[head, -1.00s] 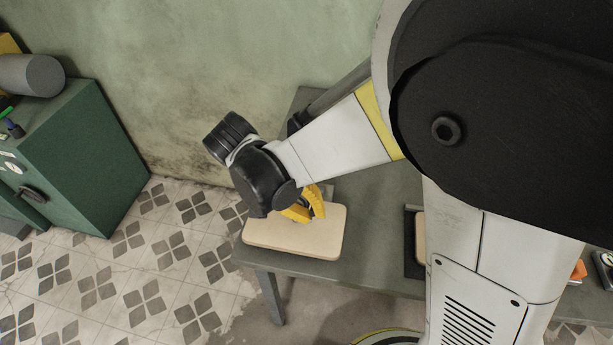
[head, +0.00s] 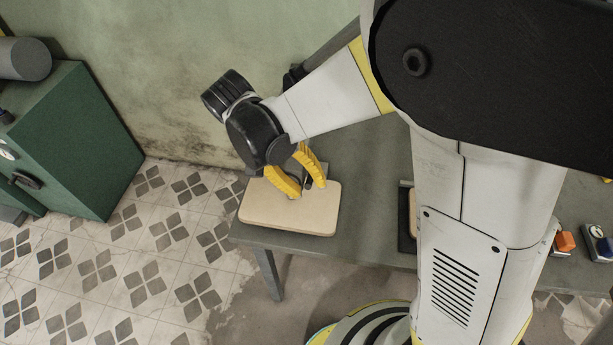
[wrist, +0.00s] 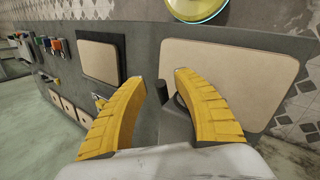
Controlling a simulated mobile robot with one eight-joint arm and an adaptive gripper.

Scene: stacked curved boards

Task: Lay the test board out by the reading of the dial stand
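A pale rounded board (head: 285,212) lies flat at the left end of the grey table; it shows at the right in the wrist view (wrist: 232,75). My gripper (head: 310,190) points down at the board's back edge, its yellow fingers apart. In the wrist view, a grey piece with a dark upright post (wrist: 163,92) stands at the board's edge, near the gap between the fingertips (wrist: 157,80); contact cannot be told. A second pale board (wrist: 99,61) lies in a dark frame, mostly hidden by my arm in the head view.
Several small coloured items (wrist: 48,47) stand along the table beyond the framed board. A green cabinet (head: 75,140) stands left, across bare tiled floor. The wall is behind the table.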

